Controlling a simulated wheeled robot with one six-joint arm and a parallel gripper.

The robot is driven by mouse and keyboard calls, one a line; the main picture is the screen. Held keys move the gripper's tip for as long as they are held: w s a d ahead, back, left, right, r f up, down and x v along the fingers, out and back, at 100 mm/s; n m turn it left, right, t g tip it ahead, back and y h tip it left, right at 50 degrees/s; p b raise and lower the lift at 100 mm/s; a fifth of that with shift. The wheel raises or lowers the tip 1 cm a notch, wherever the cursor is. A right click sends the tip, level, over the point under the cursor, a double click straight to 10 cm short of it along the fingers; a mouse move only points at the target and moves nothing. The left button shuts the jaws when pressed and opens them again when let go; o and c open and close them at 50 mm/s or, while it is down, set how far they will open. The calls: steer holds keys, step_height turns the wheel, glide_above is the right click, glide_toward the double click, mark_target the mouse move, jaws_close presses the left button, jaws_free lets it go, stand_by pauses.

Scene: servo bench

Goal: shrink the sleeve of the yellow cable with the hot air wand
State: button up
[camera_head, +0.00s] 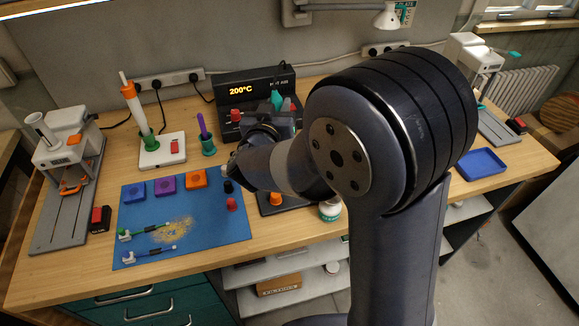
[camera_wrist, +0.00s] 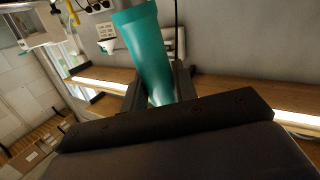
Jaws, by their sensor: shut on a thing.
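My gripper (camera_wrist: 158,88) is shut on a teal, tapered thing (camera_wrist: 148,45), which looks like the handle of the hot air wand. In the head view a teal piece (camera_head: 277,98) shows above my gripper, in front of the hot air station (camera_head: 258,89); its display reads 200°C. My arm hides most of the gripper there. Two short cables with white ends lie on the blue mat (camera_head: 225,222): one with green (camera_head: 148,231), one with blue or purple (camera_head: 152,254). I cannot make out a yellow cable or its sleeve; the wand's nozzle is not clear.
Blue, purple and orange blocks (camera_head: 196,178) line the mat's back edge. Yellowish specks (camera_head: 174,230) lie beside the cables. A soldering iron-like tool in a white stand (camera_head: 162,150) and a purple tool in a green holder (camera_head: 208,146) stand behind. A blue tray (camera_head: 481,164) is at right.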

steer(key=shift+w+d, duration=0.2)
steer(key=shift+d, duration=0.55)
stand_by(0.5)
steer(key=shift+s+a, duration=0.2)
steer(key=shift+a, duration=0.55)
stand_by(0.5)
steer(key=shift+w+d, duration=0.2)
steer(key=shift+d, duration=0.55)
stand_by(0.5)
